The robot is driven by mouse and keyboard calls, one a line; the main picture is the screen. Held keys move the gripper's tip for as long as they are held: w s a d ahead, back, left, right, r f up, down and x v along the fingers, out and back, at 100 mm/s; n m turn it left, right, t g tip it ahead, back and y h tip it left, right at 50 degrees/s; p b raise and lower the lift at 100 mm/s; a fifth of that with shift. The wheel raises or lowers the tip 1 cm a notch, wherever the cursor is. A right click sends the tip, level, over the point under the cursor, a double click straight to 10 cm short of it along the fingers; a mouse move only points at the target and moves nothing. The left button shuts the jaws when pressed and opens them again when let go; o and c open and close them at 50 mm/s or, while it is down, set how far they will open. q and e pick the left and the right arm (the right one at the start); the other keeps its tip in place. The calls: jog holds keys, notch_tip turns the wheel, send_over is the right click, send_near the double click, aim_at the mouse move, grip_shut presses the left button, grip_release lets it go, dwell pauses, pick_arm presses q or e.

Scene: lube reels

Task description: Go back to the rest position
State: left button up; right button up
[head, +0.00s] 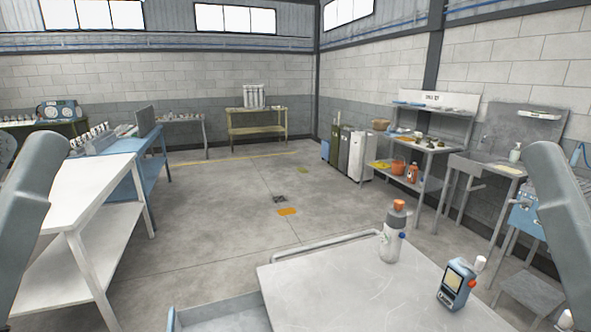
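My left arm (40,205) shows at the left edge and my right arm (562,215) at the right edge. Both run down out of the picture, and neither gripper is in view. A white bottle (389,247) with a grey collar and orange top stands upright on the grey cart top (340,295) in front. No object shows in contact with the visible arm parts.
A white table (85,190) stands close on the left, with a blue bench (147,150) behind it. A sink (485,165) and a shelf unit (425,145) line the right wall. The floor (240,220) between is mostly open, with a small orange patch (287,211).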

pick_arm(q)
notch_tip(320, 180, up, 37)
jog(key=a+y+p, duration=0.1)
jog(key=p, duration=3.7)
jog(key=shift+w+a+n+y, duration=0.2)
jog(key=shift+a+n+y, duration=0.05)
jog(key=shift+n+y, duration=0.15)
